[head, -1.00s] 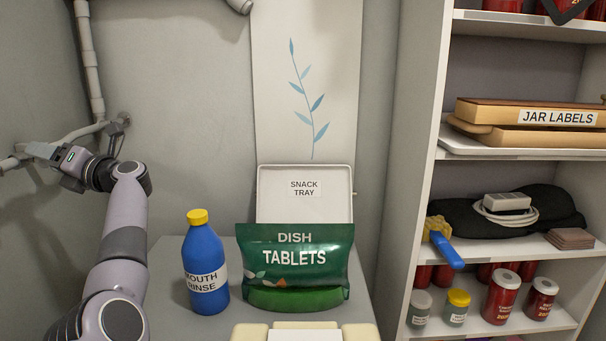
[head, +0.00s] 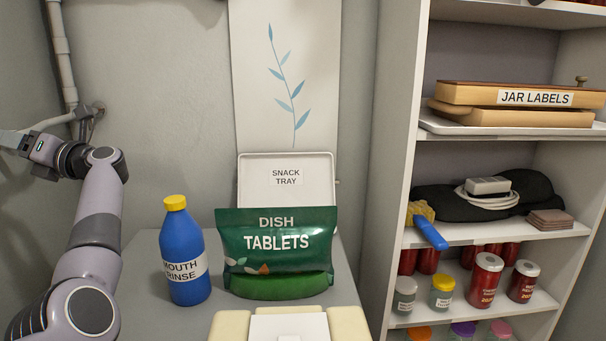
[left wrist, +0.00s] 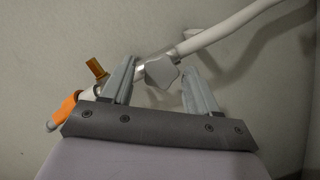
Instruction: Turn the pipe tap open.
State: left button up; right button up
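In the left wrist view a pale pipe (left wrist: 235,35) slopes down from the upper right to a grey, block-like fitting (left wrist: 161,72) between my fingers. An orange piece (left wrist: 66,108) and a small amber piece (left wrist: 96,68) show at the left, beyond the left finger; I cannot tell which part is the tap's handle. My left gripper (left wrist: 158,68) is open, its fingers apart on either side of the fitting; contact cannot be told. In the head view my left gripper (head: 12,141) is at the left edge by the wall pipe (head: 60,55), and the tap is not clearly visible. My right gripper is not in view.
A grey table holds a blue mouth rinse bottle (head: 184,250), a green dish tablets bag (head: 277,250) and an upright snack tray (head: 287,192). A shelf unit (head: 397,150) with boxes and jars stands at the right. Bare wall lies between pipe and poster.

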pick_arm(q)
jog(key=d, duration=0.6)
jog(key=shift+w, duration=0.35)
